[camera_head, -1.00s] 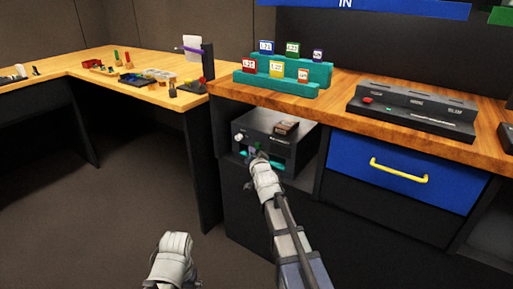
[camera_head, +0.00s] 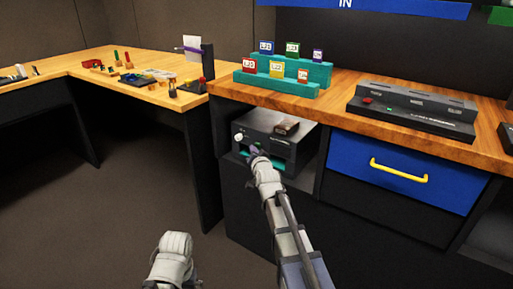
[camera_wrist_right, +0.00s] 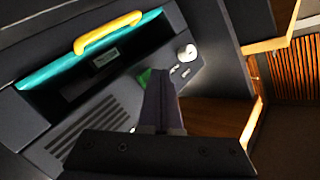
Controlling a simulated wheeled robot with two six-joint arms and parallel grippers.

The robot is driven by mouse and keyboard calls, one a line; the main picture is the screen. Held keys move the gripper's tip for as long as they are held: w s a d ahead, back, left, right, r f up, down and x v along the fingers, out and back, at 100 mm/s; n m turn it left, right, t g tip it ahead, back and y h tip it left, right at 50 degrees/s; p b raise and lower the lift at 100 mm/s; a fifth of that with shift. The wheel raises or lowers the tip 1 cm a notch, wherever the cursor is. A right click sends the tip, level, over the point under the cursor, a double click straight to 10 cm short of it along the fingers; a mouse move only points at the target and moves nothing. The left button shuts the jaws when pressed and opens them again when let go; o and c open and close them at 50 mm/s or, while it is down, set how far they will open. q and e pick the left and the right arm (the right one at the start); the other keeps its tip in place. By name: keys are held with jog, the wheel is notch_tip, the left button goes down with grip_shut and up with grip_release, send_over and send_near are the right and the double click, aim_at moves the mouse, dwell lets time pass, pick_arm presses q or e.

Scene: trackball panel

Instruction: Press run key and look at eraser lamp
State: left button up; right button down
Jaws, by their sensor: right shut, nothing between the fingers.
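A dark box-shaped device (camera_head: 290,146) stands in the open shelf under the wooden counter. Its front has a white knob (camera_head: 240,137) and a teal strip. In the right wrist view the front panel also shows a green key (camera_wrist_right: 145,76), the white knob (camera_wrist_right: 187,52) and small pale marks (camera_wrist_right: 180,71) beside it. My right gripper (camera_head: 255,151) is shut and empty at the panel. Its fingertips (camera_wrist_right: 160,74) overlap part of the green key; contact cannot be told. No lamp can be clearly identified as the eraser lamp. My left gripper is not in view.
In the right wrist view a yellow handle (camera_wrist_right: 108,32) and teal edge border a recess. A brown block (camera_head: 286,127) lies on the device. Shelf walls enclose it closely. A blue drawer (camera_head: 350,165) is to the right; open floor (camera_head: 130,200) is to the left.

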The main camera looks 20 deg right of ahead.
jog(key=shift+w+d, duration=0.35)
jog(key=shift+d, duration=0.05)
dwell(0.8)
jog(key=shift+s+a, duration=0.6)
jog(key=shift+a, duration=0.15)
jog(key=shift+s+a, duration=0.8)
jog(key=shift+a, duration=0.2)
jog(key=shift+s+a, duration=0.75)
jog(key=shift+a, duration=0.25)
